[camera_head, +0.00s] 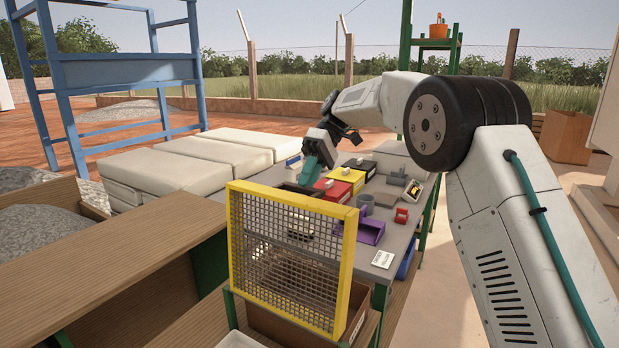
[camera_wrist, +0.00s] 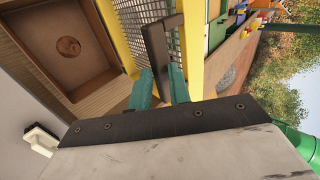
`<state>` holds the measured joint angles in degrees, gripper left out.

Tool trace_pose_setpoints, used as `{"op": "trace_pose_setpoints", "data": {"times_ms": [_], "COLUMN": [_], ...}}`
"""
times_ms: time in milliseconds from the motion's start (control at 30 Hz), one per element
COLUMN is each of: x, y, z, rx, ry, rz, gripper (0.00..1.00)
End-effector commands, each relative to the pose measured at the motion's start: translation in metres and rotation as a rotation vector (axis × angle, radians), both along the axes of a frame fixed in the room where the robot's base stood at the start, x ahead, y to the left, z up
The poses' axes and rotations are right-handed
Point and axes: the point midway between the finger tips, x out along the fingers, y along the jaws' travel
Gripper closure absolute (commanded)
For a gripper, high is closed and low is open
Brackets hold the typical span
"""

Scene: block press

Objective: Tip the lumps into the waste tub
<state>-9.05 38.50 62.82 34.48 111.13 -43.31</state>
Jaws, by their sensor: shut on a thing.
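My gripper (camera_head: 309,170) has teal fingers and is at the far side of a yellow-framed mesh screen (camera_head: 347,262). In the wrist view, the fingers (camera_wrist: 163,88) are shut on a dark handle-like bar (camera_wrist: 155,48). The bar lies close to the yellow frame (camera_wrist: 195,48), but I cannot tell whether they are joined. The screen stands steeply tilted in the head view. Pale shapes show behind its mesh; I cannot tell whether they are lumps. A brown box (camera_wrist: 100,78) in the wrist view has a round brown patch or lump (camera_wrist: 69,46) inside. I cannot tell which container is the waste tub.
Pale sacks (camera_head: 215,160) lie behind left. A wooden bench (camera_head: 110,255) is at left, and a blue frame (camera_head: 125,72) stands beyond.

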Motion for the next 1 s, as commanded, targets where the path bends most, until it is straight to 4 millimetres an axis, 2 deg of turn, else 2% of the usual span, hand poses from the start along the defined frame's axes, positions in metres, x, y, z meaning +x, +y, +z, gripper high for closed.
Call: {"op": "trace_pose_setpoints", "data": {"times_ms": [33, 67, 100, 133, 200, 333, 600, 667, 767, 900, 1000], "x": [-0.003, -0.002, -0.002, -0.002, -0.002, -0.002, -0.001, -0.001, -0.002, -0.003, -0.016], "y": [0.002, 0.002, 0.002, 0.001, 0.0, -0.002, -0.003, -0.003, -0.003, -0.002, -0.005], "z": [-0.028, -0.028, -0.028, -0.028, -0.028, -0.028, -0.026, -0.022, -0.01, 0.014, 0.018], "rx": [-0.023, -0.024, -0.023, -0.023, -0.024, -0.025, -0.025, -0.024, -0.022, -0.018, -0.016], "ry": [0.039, 0.04, 0.04, 0.041, 0.041, 0.042, 0.041, 0.04, 0.038, 0.032, 0.033], "rz": [0.01, 0.009, 0.009, 0.008, 0.006, 0.003, 0.0, 0.0, 0.001, 0.002, 0.002], "gripper": [0.72, 0.63, 0.47, 0.4, 0.34, 0.32, 0.34, 0.41, 0.64, 0.64, 0.64]}}
